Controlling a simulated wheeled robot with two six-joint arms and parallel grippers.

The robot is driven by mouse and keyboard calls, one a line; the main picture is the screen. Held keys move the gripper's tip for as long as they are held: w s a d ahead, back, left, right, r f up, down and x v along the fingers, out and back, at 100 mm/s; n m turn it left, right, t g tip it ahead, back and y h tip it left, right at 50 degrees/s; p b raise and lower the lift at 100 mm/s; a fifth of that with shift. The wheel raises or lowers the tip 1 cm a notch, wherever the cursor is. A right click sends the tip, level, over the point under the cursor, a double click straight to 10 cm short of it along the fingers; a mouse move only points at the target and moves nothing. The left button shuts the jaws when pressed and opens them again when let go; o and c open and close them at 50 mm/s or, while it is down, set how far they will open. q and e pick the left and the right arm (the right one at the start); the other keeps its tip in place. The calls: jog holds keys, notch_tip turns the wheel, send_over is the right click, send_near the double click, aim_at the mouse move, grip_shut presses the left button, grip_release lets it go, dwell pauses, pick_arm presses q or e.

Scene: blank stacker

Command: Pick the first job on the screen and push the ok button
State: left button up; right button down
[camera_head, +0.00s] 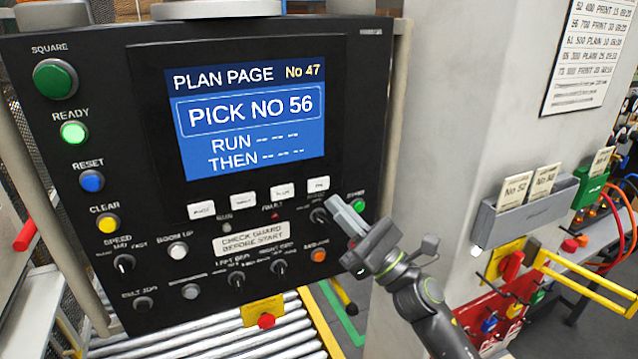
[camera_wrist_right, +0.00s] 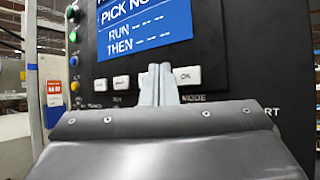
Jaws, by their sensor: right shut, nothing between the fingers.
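The screen (camera_head: 245,117) on the black control panel reads "PLAN PAGE No 47", "PICK NO 56" in a box, then "RUN" and "THEN" with dashes. Several white keys sit in a row below it. The rightmost key (camera_head: 318,184) is marked OK in the right wrist view (camera_wrist_right: 187,76). My right gripper (camera_head: 336,206) is shut and empty, just below and right of that key in the head view. In the right wrist view its fingertips (camera_wrist_right: 158,72) overlap the key row, left of the OK lettering. I cannot tell whether they touch. My left gripper is out of view.
Round buttons and knobs surround the screen, including a green button (camera_head: 357,204) close to the gripper. A red stop button (camera_head: 265,320) is at the panel's bottom. Right of it, a grey card holder (camera_head: 520,210) and a printed list (camera_head: 588,50) are on the pillar.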

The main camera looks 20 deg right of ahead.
aim_at(314, 180)
jog(key=shift+w+b, duration=0.35)
jog(key=shift+w, duration=1.45)
jog(key=shift+w, duration=0.1)
dwell(0.6)
jog(key=shift+w, duration=0.3)
jog(key=shift+w+b, duration=0.35)
dwell(0.7)
jog(key=shift+s, duration=0.85)
jog(key=shift+s, duration=2.45)
